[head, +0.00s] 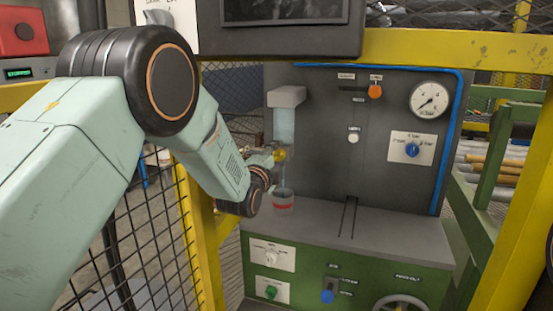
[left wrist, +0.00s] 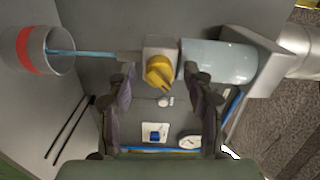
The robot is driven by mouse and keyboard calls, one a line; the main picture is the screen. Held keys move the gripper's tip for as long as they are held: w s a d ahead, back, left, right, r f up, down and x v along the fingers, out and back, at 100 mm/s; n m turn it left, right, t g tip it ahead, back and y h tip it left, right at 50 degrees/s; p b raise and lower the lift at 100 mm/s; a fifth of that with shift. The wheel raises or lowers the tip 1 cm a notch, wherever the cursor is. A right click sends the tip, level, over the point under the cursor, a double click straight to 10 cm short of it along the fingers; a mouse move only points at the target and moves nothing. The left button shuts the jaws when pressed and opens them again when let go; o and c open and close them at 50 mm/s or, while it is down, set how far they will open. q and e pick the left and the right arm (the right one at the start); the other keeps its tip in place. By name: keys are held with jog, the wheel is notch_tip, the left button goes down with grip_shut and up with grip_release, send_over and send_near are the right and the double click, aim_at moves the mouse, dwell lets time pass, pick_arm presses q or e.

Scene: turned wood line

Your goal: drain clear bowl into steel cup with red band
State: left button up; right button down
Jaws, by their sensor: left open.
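The clear bowl (head: 284,125) hangs upright under a grey head on the panel's left side, with pale blue liquid in it. It also shows in the left wrist view (left wrist: 218,62). Below it is a drain valve with a yellow knob (left wrist: 159,72). A thin blue stream (left wrist: 85,54) runs from the valve outlet into the steel cup with red band (head: 283,200), which stands on the grey ledge under it. My left gripper (head: 271,157) is open at the valve, its fingers on either side of the knob. Whether they touch it is unclear. My right gripper is not in view.
The panel (head: 330,145) carries an orange knob (head: 375,91), a white knob (head: 353,136), a blue knob (head: 412,149) and a gauge (head: 430,100). Yellow posts (head: 520,225) frame the opening. The ledge (head: 390,232) right of the cup is clear apart from a dark slot.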

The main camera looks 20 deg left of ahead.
pick_arm(q)
jog(key=shift+s+d, duration=0.15)
jog(key=shift+s, duration=0.1)
jog(key=s, duration=0.7)
jog(key=shift+a, duration=0.2)
jog(key=shift+s, duration=0.2)
jog(key=shift+d, duration=0.1)
